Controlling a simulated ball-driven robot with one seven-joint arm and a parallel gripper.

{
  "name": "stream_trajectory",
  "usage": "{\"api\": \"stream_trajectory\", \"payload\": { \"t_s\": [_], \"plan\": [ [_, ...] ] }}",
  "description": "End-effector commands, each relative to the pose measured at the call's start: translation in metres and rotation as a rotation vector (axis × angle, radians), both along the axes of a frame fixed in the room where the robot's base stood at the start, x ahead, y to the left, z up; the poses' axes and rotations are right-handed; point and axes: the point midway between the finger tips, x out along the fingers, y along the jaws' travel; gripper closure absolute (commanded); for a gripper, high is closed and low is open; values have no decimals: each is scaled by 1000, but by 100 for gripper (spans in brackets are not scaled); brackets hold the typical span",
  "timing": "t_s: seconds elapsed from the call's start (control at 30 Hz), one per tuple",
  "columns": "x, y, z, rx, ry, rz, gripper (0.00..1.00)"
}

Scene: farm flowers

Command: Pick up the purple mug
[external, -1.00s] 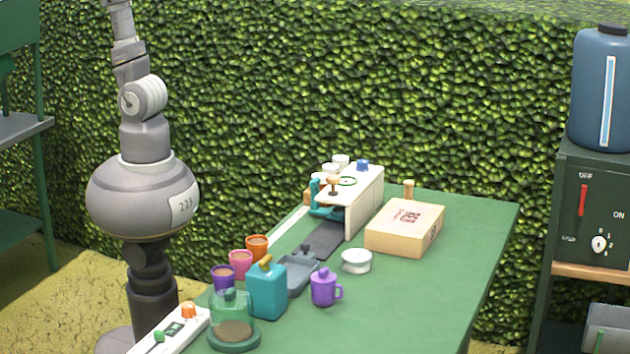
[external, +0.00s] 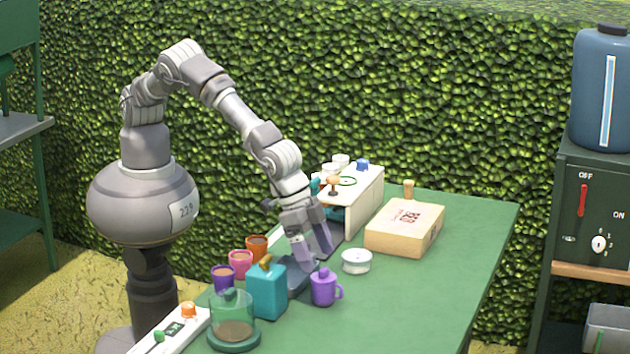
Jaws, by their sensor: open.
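The purple mug (external: 323,288) stands upright on the green table (external: 445,270), with its handle to the right and a small knob on top. My gripper (external: 312,258) hangs above and slightly behind the mug, pointing down. Its jaws are open and empty, and they look apart from the mug. The gripper partly hides the grey dustpan-like tray behind it.
A teal canister (external: 267,292) stands close left of the mug. A white round tin (external: 356,261) sits to its right and behind. A wooden box (external: 404,228) and a white stand (external: 365,200) are farther back. Small pots and a glass dome (external: 233,325) line the left. The right side is clear.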

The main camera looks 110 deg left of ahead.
Motion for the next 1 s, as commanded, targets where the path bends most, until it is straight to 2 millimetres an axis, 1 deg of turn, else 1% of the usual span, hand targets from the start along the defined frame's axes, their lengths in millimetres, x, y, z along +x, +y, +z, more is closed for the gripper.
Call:
{"api": "stream_trajectory", "payload": {
  "t_s": [0.03,0.1,0.27,0.4,0.5,0.73,0.77,0.8,0.87,0.9,0.97,1.0],
  "plan": [
    [2,0,-9,2,1,1,12],
    [5,1,-18,2,2,1,12],
    [9,3,-33,1,1,0,12],
    [14,9,-57,2,1,2,12],
    [20,8,-70,1,1,0,12],
    [22,7,-70,0,0,0,12],
    [22,8,-70,0,0,0,14],
    [22,8,-70,0,0,0,24],
    [22,8,-70,0,1,0,37],
    [22,8,-70,0,0,0,47],
    [22,8,-70,0,1,0,60],
    [22,8,-70,0,1,0,70]
  ]
}}
